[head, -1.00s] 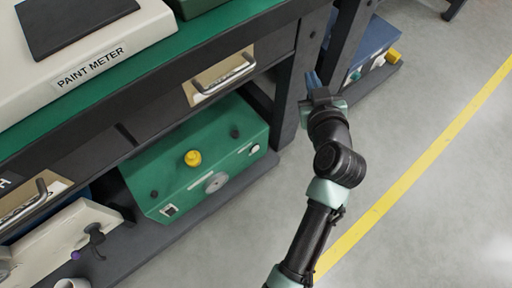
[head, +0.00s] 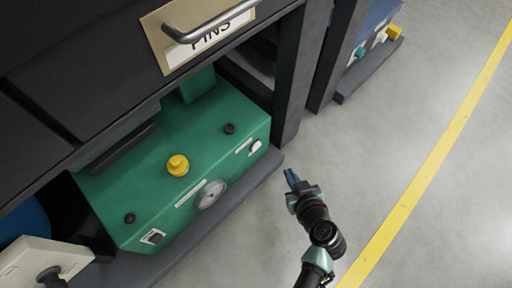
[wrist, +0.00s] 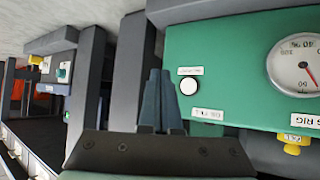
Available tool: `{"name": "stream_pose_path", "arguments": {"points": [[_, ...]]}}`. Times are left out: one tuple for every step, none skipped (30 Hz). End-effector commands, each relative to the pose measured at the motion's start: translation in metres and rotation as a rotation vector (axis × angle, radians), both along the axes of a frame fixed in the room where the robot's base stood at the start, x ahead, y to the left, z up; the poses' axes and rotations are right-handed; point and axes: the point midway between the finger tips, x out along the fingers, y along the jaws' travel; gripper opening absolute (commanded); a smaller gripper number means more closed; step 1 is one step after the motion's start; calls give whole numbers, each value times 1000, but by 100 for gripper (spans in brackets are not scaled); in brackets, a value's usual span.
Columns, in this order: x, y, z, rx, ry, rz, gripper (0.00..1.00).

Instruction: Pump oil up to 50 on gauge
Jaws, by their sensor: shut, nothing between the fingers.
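A green test rig box (head: 130,185) sits on the low shelf under the bench. Its front carries a round gauge (head: 211,194) and a white round button (head: 255,147). A yellow knob (head: 178,165) stands on its top. In the wrist view the gauge (wrist: 298,65) is cut off by the right edge; its red needle shows, but I cannot read its value surely. The white button (wrist: 189,86) is just right of my fingertips there. My gripper (head: 292,178) is shut and empty, in front of the box's right end, apart from it.
A drawer labelled PINS (head: 200,35) overhangs the box. A dark bench leg (head: 302,75) stands right of it. A blue box (head: 376,25) sits on another shelf beyond. Grey floor with a yellow line (head: 430,165) is open on the right.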

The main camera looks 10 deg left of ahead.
Motion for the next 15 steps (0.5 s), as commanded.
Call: {"name": "stream_pose_path", "arguments": {"points": [[-1,0,-4,1,3,0,0],[-2,0,-4,2,3,0,0],[-2,0,-4,1,4,0,0],[-2,0,-4,1,4,0,0],[-2,0,-3,1,4,0,0],[-2,0,-3,1,4,0,0],[-2,0,-3,2,3,0,0],[-2,0,-3,2,3,0,0],[-2,0,-3,2,3,0,0],[-2,0,-3,2,3,0,0],[-1,0,-3,2,3,0,0],[-1,1,-3,2,3,0,0],[0,2,-2,2,3,2,0],[1,3,-2,2,3,2,0],[2,5,-2,2,3,3,0]]}}
